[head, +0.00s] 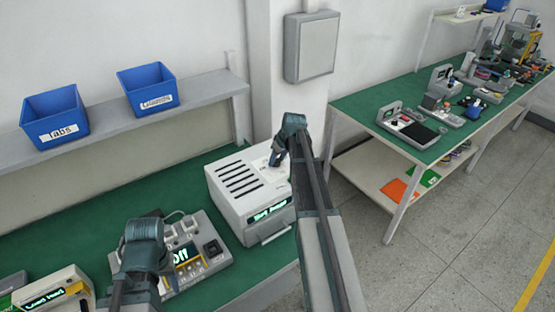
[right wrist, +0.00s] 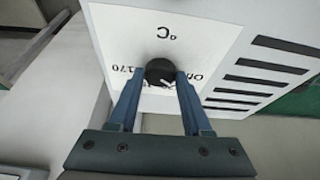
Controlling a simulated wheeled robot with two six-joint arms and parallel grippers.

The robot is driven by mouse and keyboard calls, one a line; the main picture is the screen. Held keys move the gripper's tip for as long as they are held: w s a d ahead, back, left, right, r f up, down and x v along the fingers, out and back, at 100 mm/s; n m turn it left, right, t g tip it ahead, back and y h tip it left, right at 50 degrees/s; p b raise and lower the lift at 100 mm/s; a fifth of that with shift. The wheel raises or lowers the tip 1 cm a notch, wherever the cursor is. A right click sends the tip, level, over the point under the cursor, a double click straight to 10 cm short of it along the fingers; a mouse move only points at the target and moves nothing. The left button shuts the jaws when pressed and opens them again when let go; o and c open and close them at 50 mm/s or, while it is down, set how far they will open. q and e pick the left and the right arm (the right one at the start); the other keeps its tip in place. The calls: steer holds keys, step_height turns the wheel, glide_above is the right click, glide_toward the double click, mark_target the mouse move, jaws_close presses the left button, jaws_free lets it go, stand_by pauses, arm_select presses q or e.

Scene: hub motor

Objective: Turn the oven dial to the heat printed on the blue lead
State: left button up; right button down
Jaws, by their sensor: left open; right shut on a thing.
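The white oven (head: 242,200) stands on the green bench, with dark slots on its top and a lit display on its front whose text I cannot read surely. In the right wrist view the black oven dial (right wrist: 160,72) sits on a white label marked °C, with 170 and part of another marking legible. My right gripper (right wrist: 160,82) is shut on the dial, one blue finger on each side. In the head view my right gripper (head: 277,155) is at the oven's top right. My left gripper (head: 138,255) is over the bench at lower left, open. I cannot identify a blue lead.
A grey device (head: 205,250) with a lit display and black knob sits left of the oven. Another lit box (head: 50,292) is at lower left. Blue bins (head: 55,115) stand on the shelf above. A second green bench (head: 380,95) holds several devices.

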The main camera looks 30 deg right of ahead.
steer(key=m, duration=0.1)
steer(key=m+h, duration=0.1)
steer(key=m, duration=0.2)
steer(key=shift+a+m+h, duration=0.25)
steer(key=shift+m+h, duration=0.05)
steer(key=shift+h, duration=0.1)
steer(key=m, duration=0.1)
steer(key=m+g+h, duration=0.1)
steer(key=m, duration=0.1)
steer(key=shift+w+a+m, duration=0.1)
steer(key=shift+w+m, duration=0.05)
steer(key=shift+m, duration=0.15)
steer(key=m+h, duration=0.1)
steer(key=m, duration=0.2)
steer(key=shift+w+m+g, duration=0.1)
steer(key=shift+m+g, duration=0.2)
steer(key=shift+g, duration=0.1)
steer(key=shift+a+m+g+h, duration=0.15)
steer(key=shift+m+g+h, duration=0.45)
steer(key=shift+m, duration=1.3)
steer(key=shift+c, duration=1.8)
jaws_free()
steer(key=shift+r, duration=0.1)
